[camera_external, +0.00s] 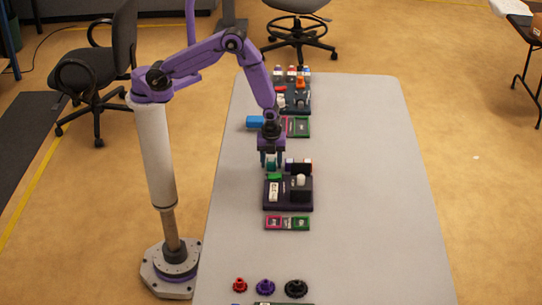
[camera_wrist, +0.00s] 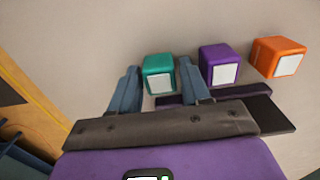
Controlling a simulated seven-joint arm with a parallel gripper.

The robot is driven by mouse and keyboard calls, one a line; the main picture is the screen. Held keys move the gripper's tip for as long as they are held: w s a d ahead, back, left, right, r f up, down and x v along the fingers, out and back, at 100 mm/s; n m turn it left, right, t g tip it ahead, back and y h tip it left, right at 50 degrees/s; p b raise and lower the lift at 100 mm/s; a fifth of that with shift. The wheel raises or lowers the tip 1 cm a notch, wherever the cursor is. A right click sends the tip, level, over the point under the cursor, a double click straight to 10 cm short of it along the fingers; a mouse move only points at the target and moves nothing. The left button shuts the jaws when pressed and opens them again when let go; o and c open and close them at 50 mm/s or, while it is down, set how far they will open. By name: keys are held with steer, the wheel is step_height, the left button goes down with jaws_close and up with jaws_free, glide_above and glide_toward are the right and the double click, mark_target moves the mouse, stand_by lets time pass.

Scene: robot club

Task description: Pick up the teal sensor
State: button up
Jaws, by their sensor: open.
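The teal sensor (camera_wrist: 158,74) is a small cube with a white face, in the upper middle of the wrist view. My gripper (camera_wrist: 160,79) is open, with one blue-grey finger on each side of the cube. Narrow gaps show between the cube and the fingers, so it does not look gripped. In the external view my gripper (camera_external: 271,163) points down over the table at the back left of a dark tray. The teal sensor shows there only as a small patch between the fingers.
A purple cube (camera_wrist: 219,65) stands close right of my right finger, and an orange cube (camera_wrist: 277,57) farther right. The dark tray (camera_external: 306,205) holds a green piece and white pieces. More parts lie behind and in front. The table's right side (camera_external: 370,190) is clear.

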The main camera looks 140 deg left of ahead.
steer(key=shift+f, duration=0.15)
steer(key=c, duration=0.7)
